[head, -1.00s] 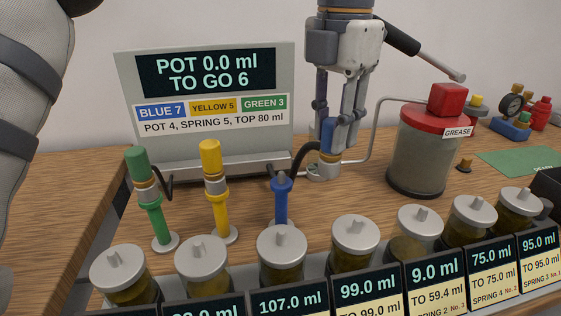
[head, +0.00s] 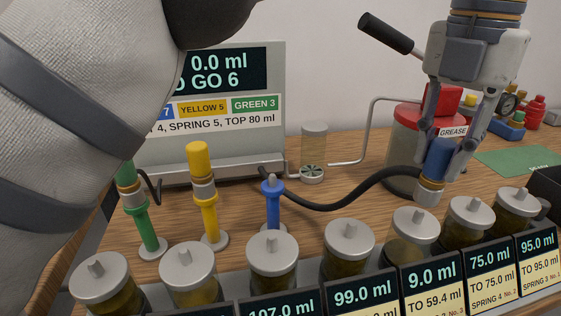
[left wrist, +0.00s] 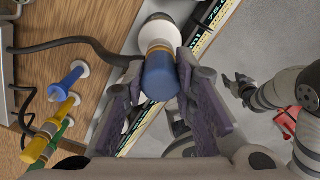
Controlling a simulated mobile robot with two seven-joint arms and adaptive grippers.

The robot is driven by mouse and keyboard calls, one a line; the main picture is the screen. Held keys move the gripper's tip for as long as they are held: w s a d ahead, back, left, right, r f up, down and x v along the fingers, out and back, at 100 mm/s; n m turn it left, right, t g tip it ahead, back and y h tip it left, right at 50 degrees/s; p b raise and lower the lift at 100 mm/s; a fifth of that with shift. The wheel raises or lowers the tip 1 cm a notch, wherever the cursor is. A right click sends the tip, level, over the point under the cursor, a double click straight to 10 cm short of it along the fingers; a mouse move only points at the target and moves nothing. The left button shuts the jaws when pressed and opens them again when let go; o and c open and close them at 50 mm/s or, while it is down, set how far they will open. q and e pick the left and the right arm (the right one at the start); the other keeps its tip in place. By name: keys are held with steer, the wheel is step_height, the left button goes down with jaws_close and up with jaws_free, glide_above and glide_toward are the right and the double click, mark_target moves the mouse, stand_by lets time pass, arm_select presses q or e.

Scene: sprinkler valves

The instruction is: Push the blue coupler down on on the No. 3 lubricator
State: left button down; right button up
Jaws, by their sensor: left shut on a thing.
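My left gripper (head: 452,165) is shut on the blue coupler (head: 438,158), which has an orange ring and a pale nozzle. In the head view it holds the coupler upright, close to the cap of the 9.0 ml lubricator (head: 415,224), whose label appears to read No. 3. I cannot tell whether nozzle and cap touch. In the left wrist view the coupler (left wrist: 160,77) sits between the fingers and a black hose runs from it. My right gripper (left wrist: 240,90) shows small at the right there; its fingers look spread and empty, away from the table.
Lubricators with grey caps stand in a row behind their displays. Green (head: 144,225), yellow (head: 208,210) and blue (head: 273,205) posts stand behind. A clear pot (head: 314,147), a red-lidded grease can (head: 403,135) and a sign board (head: 215,110) stand farther back. The hose (head: 350,198) crosses the table.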

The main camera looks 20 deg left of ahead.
mark_target(433, 174)
arm_select(q)
steer(key=shift+f, duration=0.55)
steer(key=shift+f+p, duration=0.4)
steer(key=shift+f, duration=0.8)
steer(key=c, duration=1.2)
jaws_free()
steer(key=shift+f, duration=0.2)
step_height(433, 174, up, 5)
steer(key=shift+f, duration=0.1)
